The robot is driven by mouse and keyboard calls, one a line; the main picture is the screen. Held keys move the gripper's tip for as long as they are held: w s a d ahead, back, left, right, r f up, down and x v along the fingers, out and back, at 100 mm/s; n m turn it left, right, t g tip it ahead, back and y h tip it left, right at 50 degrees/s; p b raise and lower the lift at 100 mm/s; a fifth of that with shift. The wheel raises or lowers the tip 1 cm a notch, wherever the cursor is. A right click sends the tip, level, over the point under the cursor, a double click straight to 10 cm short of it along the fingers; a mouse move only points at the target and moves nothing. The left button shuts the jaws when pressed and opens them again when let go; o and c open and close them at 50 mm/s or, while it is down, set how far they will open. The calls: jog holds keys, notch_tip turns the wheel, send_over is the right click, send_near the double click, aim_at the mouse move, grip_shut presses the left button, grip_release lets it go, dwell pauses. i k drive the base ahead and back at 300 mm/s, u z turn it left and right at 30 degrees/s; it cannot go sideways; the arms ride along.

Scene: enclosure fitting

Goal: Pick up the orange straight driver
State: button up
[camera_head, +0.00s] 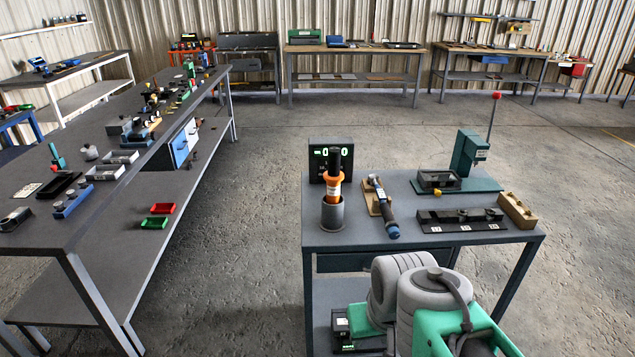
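The orange straight driver (334,185) stands upright in a grey cylindrical holder (332,215) at the left of the small dark table (370,238). Its orange body and black top show; its lower end is hidden inside the holder. My arm, grey and green, rises at the bottom of the view in front of the table. My gripper is not in view, so its state and distance from the driver do not show.
A black display box (318,160) stands close behind the driver. A blue-and-black tool (381,207) rests in a wooden cradle just to its right. A green press (468,155), a black rack (461,220) and a wooden block (517,211) stand farther right. A long bench (100,205) is at left.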

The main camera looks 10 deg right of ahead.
aim_at(333, 176)
jog(key=z, duration=1.35)
jog(key=i, duration=1.3)
jog(key=u, duration=3.8)
jog(key=i, duration=0.5)
jog(key=u, duration=0.1)
